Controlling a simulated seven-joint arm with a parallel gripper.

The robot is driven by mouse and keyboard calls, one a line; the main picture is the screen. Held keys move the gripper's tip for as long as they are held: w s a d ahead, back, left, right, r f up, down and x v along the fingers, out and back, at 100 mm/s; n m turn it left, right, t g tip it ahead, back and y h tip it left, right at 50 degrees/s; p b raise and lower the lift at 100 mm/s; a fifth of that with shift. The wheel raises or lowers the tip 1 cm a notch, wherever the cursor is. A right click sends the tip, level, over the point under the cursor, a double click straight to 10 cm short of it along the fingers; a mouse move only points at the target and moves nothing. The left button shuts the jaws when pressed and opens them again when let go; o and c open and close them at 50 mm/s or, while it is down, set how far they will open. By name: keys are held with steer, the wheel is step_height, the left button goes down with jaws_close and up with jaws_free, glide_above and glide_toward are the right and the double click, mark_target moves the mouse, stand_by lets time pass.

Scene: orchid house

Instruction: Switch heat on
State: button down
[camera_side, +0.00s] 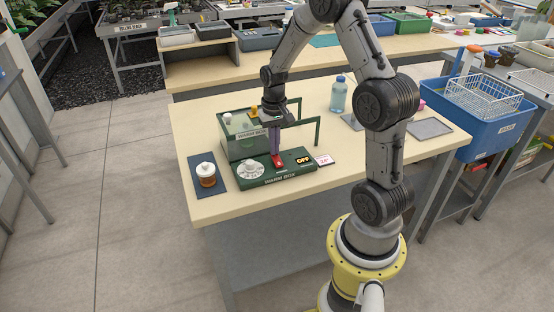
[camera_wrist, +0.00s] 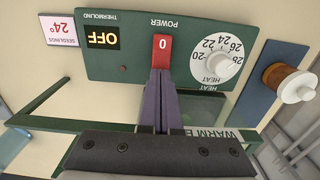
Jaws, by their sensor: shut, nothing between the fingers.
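The warm box (camera_side: 242,133) stands on the table, a clear-sided green-framed box with a dark green control panel (camera_side: 290,177) in front. The red power switch (camera_side: 277,161) sits on the panel; in the wrist view the red switch (camera_wrist: 162,50) shows a "0". The display (camera_wrist: 102,38) beside it reads OFF. The white heat dial (camera_wrist: 215,57) carries temperature numbers, and it also shows in the side view (camera_side: 251,170). My gripper (camera_side: 277,152) points down with its purple fingers shut and empty. In the wrist view the fingertips (camera_wrist: 161,72) are right at the switch's near end; contact is unclear.
An amber jar with a white lid (camera_side: 206,175) stands on a dark blue mat left of the panel. A "seedlings 24°" card (camera_side: 324,160) lies to the right. A blue bottle (camera_side: 338,96) stands behind. A green rail (camera_side: 305,132) rises beside the box.

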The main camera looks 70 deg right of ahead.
steer(key=shift+f, duration=0.45)
steer(key=shift+r, duration=3.55)
steer(key=s+a+r+n+t+h, duration=0.15)
steer(key=a+r+n+t, duration=0.3)
steer(key=a+r, duration=1)
steer(key=s+a+f+n+t+y, duration=0.1)
steer(key=s+a+n, duration=0.3)
steer(key=s, duration=0.9)
steer(key=shift+s+a+f, duration=0.3)
steer(key=shift+a+f, duration=0.05)
steer(key=shift+a, duration=1.15)
